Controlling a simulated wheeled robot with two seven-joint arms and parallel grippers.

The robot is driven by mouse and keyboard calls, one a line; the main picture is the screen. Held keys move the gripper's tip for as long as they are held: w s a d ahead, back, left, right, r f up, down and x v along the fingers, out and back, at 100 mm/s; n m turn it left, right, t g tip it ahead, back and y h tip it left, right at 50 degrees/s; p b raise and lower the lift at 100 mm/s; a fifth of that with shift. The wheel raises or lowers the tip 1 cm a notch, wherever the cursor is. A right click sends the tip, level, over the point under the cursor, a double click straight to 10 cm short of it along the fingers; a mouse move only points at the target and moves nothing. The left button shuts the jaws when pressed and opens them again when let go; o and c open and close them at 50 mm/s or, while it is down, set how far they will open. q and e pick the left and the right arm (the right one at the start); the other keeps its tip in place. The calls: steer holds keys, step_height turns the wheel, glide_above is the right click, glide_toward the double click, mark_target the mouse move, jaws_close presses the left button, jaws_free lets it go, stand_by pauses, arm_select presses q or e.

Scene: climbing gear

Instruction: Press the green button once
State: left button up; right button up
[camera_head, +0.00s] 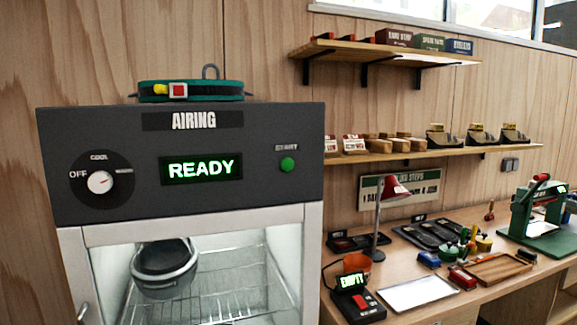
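The green button (287,164) is a small round button on the right of the dark front panel (250,195) of the airing cabinet, under a small label that seems to read START. The display (201,167) in the middle of the panel reads READY in green. The knob (99,182) at the left is white and round, with OFF and COOL marked around it. Neither of my grippers is in view, and nothing covers the button.
A dark pot-like item (165,268) sits on the wire rack behind the cabinet's glass. At right, a workbench (450,215) holds a red lamp (395,188), trays and tools. Wall shelves (385,52) hang above. The space before the panel looks clear.

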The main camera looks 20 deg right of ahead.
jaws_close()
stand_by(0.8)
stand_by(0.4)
